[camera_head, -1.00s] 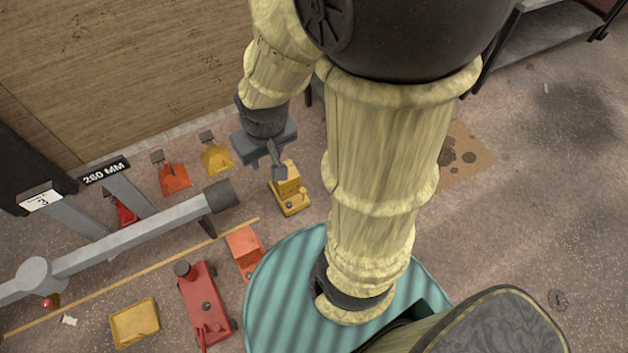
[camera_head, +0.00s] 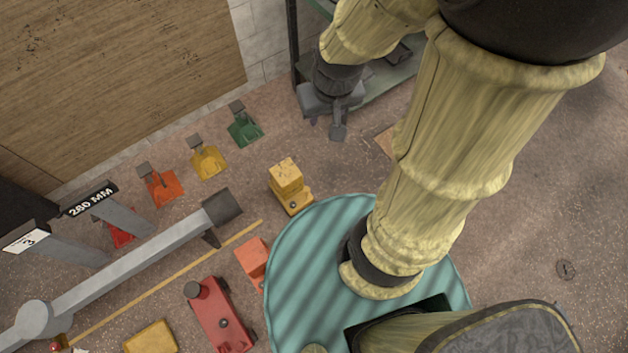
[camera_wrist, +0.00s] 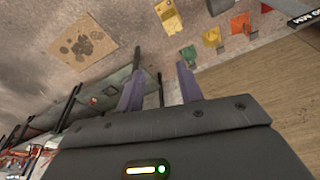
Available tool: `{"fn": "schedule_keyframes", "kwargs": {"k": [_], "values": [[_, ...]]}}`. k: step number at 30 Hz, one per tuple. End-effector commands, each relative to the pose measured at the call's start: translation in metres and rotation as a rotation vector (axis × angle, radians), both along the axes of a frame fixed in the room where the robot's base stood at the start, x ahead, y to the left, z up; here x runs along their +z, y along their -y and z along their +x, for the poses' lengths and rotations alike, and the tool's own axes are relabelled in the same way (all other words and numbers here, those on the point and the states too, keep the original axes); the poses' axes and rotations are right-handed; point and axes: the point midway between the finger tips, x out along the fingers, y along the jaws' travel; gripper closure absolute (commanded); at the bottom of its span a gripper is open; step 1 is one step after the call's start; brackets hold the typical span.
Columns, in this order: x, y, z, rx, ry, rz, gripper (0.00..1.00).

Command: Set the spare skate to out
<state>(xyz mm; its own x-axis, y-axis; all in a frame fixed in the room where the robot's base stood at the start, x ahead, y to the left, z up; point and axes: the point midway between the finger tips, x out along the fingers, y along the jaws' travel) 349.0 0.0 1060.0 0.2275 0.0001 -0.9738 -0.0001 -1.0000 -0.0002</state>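No label marks which item is the spare skate. A yellow wheeled block (camera_head: 290,188) stands on the floor left of the teal round base; it also shows at the top of the wrist view (camera_wrist: 168,16). A long red wheeled piece (camera_head: 219,316) with a dark knob and a smaller orange block (camera_head: 252,259) lie nearer. My gripper (camera_head: 337,128) hangs above and right of the yellow block in the head view, near a shelf. In the wrist view, its two fingers (camera_wrist: 160,88) are apart with nothing between them.
Green (camera_head: 243,128), yellow (camera_head: 207,161), orange (camera_head: 163,188) and red (camera_head: 121,234) scoop-like pieces line the wall. A grey beam (camera_head: 140,258) crosses at left by a "260 MM" sign (camera_head: 90,200). A shelf (camera_head: 385,85) stands behind my gripper. A stained brown sheet (camera_wrist: 83,46) lies on the floor.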

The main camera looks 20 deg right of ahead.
Motion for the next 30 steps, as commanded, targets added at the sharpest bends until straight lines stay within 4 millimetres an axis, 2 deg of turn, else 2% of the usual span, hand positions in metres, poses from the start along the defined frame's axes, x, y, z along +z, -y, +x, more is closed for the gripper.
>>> {"fn": "schedule_keyframes", "kwargs": {"k": [10,13,17,20,23,30], "values": [[0.0,0.0,0.0,0.0,0.0,0.0,0.64],[-0.002,0.0,0.0,0.0,0.0,0.0,0.48],[-0.017,0.0,0.007,-0.006,-0.006,-0.001,0.48],[-0.042,0.001,0.018,-0.018,-0.017,-0.002,0.48],[-0.076,0.001,0.033,-0.034,-0.032,-0.003,0.48],[-0.164,0.002,0.073,-0.079,-0.069,-0.005,0.48]]}}
